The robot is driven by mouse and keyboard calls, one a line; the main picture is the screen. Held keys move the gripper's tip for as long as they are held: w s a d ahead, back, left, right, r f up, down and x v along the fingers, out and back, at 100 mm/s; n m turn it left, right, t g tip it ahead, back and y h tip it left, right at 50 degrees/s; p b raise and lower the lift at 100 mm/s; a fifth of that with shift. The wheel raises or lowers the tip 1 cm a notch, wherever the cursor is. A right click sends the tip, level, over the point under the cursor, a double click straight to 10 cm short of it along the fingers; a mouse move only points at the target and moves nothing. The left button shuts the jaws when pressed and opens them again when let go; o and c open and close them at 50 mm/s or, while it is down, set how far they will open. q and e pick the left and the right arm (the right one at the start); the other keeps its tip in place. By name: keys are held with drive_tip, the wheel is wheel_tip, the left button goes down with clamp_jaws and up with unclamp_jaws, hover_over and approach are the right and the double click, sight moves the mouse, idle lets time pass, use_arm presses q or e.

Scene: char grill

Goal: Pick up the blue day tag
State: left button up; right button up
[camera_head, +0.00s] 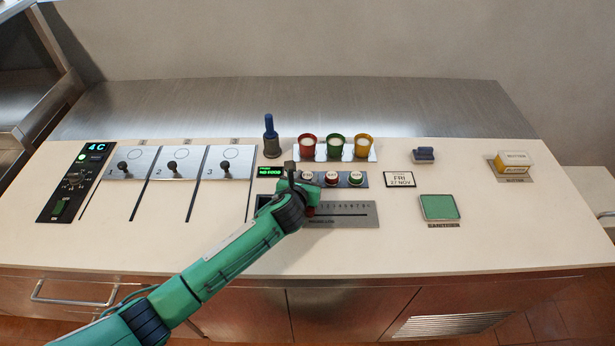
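My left gripper (292,172) is over the middle of the counter, beside the small green-lit display (269,171) and the row of round buttons (332,179). Its fingers are small and dark, and I cannot tell whether they are apart or hold anything. No thing is clearly readable as a blue day tag. A small dark-blue object (424,155) lies on a grey plate at the right, well apart from the gripper. A white date card (399,180) reading FRI 27 NOV lies below it. My arm covers part of the grey scale panel (348,214). My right gripper is out of view.
Red (307,146), green (335,146) and yellow cups (362,147) stand behind the buttons, with a blue-topped bottle (270,136) to their left. A green sanitizer pad (440,207) and a butter box (513,163) are at the right. The front right counter is clear.

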use_arm(q)
drive_tip(key=shift+c, duration=1)
